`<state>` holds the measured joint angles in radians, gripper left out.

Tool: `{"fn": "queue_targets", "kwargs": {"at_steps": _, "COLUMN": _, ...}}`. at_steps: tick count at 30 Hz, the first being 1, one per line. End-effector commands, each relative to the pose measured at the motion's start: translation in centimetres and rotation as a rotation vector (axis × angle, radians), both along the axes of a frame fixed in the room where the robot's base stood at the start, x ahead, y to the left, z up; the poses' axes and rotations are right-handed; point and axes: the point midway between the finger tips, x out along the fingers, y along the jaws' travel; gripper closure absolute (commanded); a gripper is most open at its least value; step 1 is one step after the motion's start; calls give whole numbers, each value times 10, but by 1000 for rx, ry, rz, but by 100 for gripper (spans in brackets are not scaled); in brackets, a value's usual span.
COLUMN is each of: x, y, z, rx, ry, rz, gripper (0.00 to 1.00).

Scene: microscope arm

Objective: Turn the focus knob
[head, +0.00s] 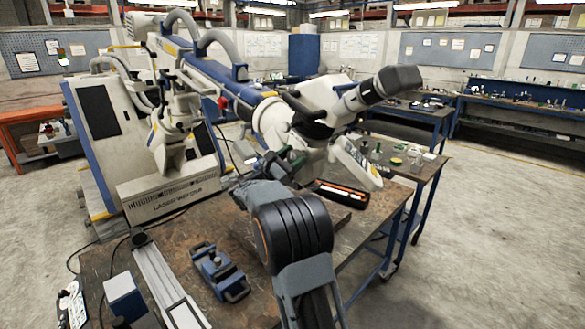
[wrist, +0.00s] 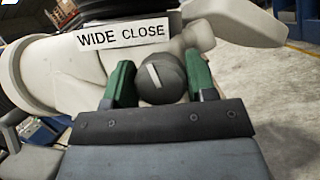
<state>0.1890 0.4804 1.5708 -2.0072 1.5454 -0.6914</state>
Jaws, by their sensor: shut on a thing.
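The focus knob (wrist: 161,78) is a dark grey round knob with a pale pointer line, seen close in the wrist view. Its line leans a little to the left at the top. My gripper (wrist: 160,84) has green fingers, one on each side of the knob, and is shut on it. The knob cannot be made out there.
The worn bench (head: 255,235) carries a blue clamp-like tool (head: 219,272), a metal rail (head: 165,280) and a dark tray with an orange strip (head: 341,192). The white laser welder cabinet (head: 150,150) stands at the back left. Open floor lies to the right.

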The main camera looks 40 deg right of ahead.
Motion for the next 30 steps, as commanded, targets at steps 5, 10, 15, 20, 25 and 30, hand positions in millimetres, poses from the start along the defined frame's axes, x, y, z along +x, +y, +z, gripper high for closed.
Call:
{"fn": "queue_targets", "kwargs": {"at_steps": 5, "x": 0, "y": 0, "z": -4, "rx": 22, "ry": -124, "rz": -1, "gripper": 73}}
{"fn": "queue_targets", "kwargs": {"at_steps": 10, "x": 0, "y": 0, "z": -3, "rx": 39, "ry": -216, "rz": 0, "gripper": 73}}
{"fn": "queue_targets", "kwargs": {"at_steps": 15, "x": 0, "y": 0, "z": -2, "rx": 51, "ry": -278, "rz": 1, "gripper": 73}}
{"fn": "queue_targets", "kwargs": {"at_steps": 20, "x": -1, "y": 0, "z": -1, "rx": 56, "ry": -308, "rz": 0, "gripper": 73}}
{"fn": "queue_targets", "kwargs": {"at_steps": 25, "x": -1, "y": 0, "z": -1, "rx": 59, "ry": -317, "rz": 0, "gripper": 73}}
{"fn": "queue_targets", "kwargs": {"at_steps": 30, "x": -1, "y": 0, "z": -1, "rx": 59, "ry": -317, "rz": 0, "gripper": 73}}
